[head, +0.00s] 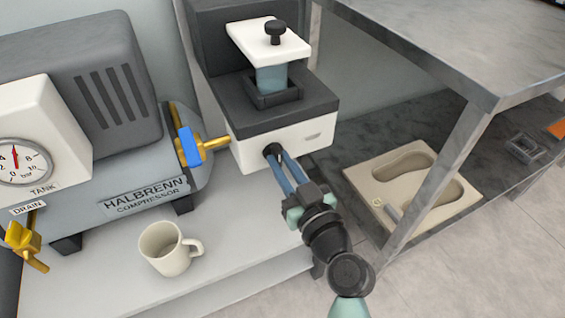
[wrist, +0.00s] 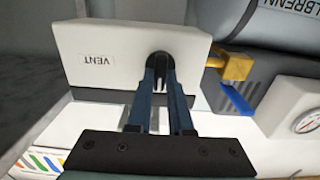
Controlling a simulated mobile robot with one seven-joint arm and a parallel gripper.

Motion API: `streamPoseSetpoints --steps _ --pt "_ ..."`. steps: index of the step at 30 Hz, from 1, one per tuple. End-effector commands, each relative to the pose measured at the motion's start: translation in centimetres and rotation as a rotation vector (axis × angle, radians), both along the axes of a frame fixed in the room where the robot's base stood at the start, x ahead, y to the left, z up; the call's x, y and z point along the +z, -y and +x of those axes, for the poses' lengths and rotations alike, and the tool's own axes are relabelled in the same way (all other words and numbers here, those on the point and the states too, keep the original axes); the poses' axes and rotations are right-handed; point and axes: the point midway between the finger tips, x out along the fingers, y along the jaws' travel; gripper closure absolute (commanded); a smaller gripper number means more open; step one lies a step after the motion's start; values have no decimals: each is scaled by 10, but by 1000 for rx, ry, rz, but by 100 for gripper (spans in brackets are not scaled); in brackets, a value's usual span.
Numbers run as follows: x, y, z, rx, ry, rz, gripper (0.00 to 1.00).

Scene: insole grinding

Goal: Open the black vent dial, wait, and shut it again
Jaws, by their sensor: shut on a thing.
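The black vent dial (head: 271,150) sits on the front of a white and dark grey box (head: 290,143). My gripper (head: 280,160) reaches it from the front, its two blue fingers shut on the dial. In the wrist view the dial (wrist: 160,60) shows as a dark round shape with a ridge between the fingertips of my gripper (wrist: 162,72). The fingers hide part of it, so I cannot tell its exact angle. A VENT label (wrist: 97,60) is on the white face beside it.
A blue-handled yellow valve (head: 190,147) joins the box to the compressor tank (head: 150,170). A gauge (head: 22,162) reads near the middle of its scale. A cream mug (head: 165,250) stands on the bench at left. A metal shelf post (head: 440,175) and an insole mould (head: 380,175) are at right.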

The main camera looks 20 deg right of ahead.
Motion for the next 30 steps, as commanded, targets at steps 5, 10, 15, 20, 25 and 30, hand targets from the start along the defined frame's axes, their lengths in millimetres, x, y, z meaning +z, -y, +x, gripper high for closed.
streamPoseSetpoints --steps 5,10,15,20,25,30 --pt "0 0 0 0 0 6 100" --pt "0 0 0 0 -1 43 100" --pt "0 0 0 1 -5 132 100" --pt "0 1 0 1 -10 262 100" --pt "0 2 0 1 -15 424 100" --pt "0 3 0 0 -21 585 100"
